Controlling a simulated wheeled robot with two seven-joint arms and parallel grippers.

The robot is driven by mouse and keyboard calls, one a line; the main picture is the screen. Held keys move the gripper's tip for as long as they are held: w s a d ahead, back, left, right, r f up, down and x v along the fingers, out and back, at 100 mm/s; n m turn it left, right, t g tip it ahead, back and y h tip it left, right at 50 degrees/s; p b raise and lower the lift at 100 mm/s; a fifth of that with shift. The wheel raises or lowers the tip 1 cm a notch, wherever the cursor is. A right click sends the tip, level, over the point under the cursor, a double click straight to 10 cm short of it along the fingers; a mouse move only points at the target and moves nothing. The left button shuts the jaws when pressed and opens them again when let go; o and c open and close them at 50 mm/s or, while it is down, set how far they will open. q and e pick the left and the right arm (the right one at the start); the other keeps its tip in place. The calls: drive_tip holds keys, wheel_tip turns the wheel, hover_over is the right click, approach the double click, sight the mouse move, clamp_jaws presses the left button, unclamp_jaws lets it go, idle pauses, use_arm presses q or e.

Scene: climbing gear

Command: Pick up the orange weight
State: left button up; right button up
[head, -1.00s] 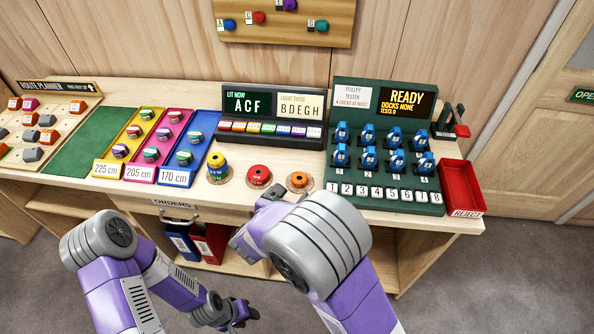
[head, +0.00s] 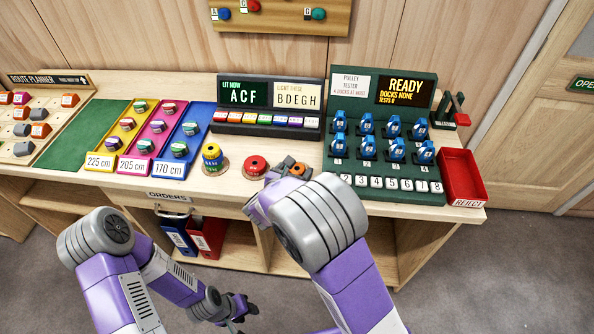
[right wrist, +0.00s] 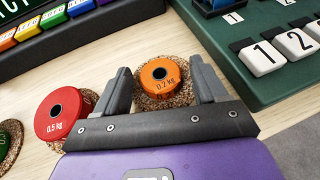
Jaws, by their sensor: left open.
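The orange weight (right wrist: 160,80), marked 0.2 kg with a dark centre hole, sits on a round cork coaster (right wrist: 170,101) on the table. In the right wrist view my right gripper (right wrist: 160,68) is open, with one finger on each side of the weight and gaps between them. In the head view the weight (head: 300,168) is partly hidden by my right gripper (head: 287,165). My left gripper (head: 242,308) is open and empty, low in front of the table.
The light-button box (head: 268,105) stands behind.

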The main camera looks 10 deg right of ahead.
drive_tip(key=c, duration=1.1)
